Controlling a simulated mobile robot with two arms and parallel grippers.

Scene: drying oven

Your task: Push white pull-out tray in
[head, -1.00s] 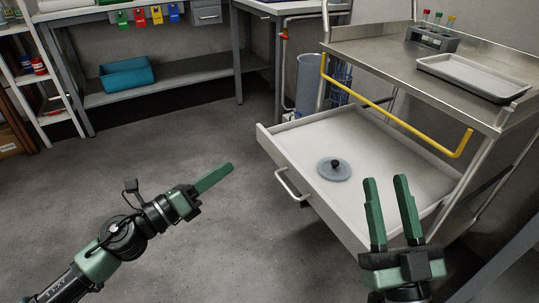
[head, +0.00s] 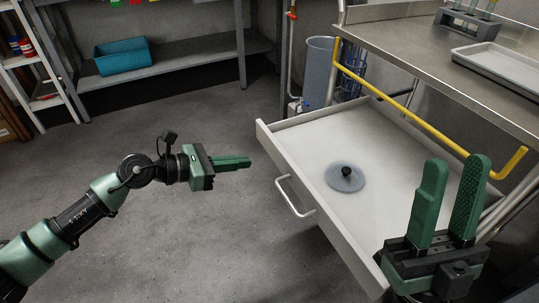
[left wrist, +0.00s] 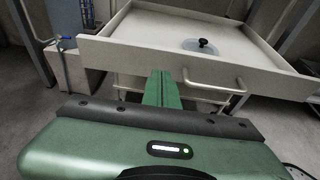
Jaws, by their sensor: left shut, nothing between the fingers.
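The white pull-out tray (head: 300,137) stands pulled out from under the metal cart, with its front panel and bar handle (head: 293,197) facing left. A grey round lid with a black knob (head: 345,177) lies in it. My left gripper (head: 250,161) is shut and empty, to the left of the front panel and apart from it in the head view. In the left wrist view the tray front (left wrist: 130,52) and handle (left wrist: 215,86) are ahead of the fingers (left wrist: 162,78). My right gripper (head: 455,195) is open and empty, over the near right part of the tray.
The cart's steel top (head: 440,55) carries a shallow white tray (head: 505,68) and a tube rack (head: 470,22). A yellow rail (head: 440,112) runs along its edge. A grey-blue bin (head: 320,70) stands behind. The floor left of the tray is clear.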

